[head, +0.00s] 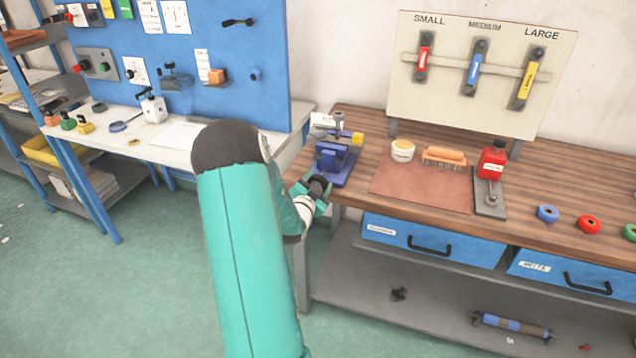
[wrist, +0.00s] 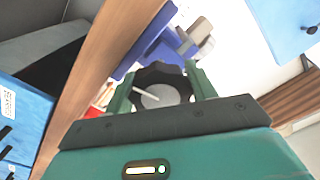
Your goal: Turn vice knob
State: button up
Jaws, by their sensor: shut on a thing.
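A blue vice (head: 338,162) stands at the left front corner of the wooden workbench. Its black round knob (head: 318,186) faces out past the bench's front edge. My gripper (head: 316,194) is at the knob, with green fingers on either side of it. In the wrist view the dark lobed knob (wrist: 161,88) sits between the two fingers of my gripper (wrist: 160,92), which are shut on it. A pale line marks the knob's grey face. The blue vice body (wrist: 160,48) shows behind it. My forearm hides part of the bench's left end in the head view.
On the wooden bench (head: 560,215) lie a brown mat (head: 420,188), a white tub (head: 402,150), an orange brush (head: 444,158), a red bottle-like device (head: 491,165) and colored rings (head: 547,213). Blue drawers (head: 432,240) sit below. A white table (head: 140,140) stands left.

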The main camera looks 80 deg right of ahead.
jog(key=o, duration=1)
jog(key=shift+a, duration=0.15)
jog(key=w+a, duration=0.1)
jog(key=a, duration=1.2)
jog(key=shift+w+a, duration=0.15)
jog(key=shift+a, duration=0.15)
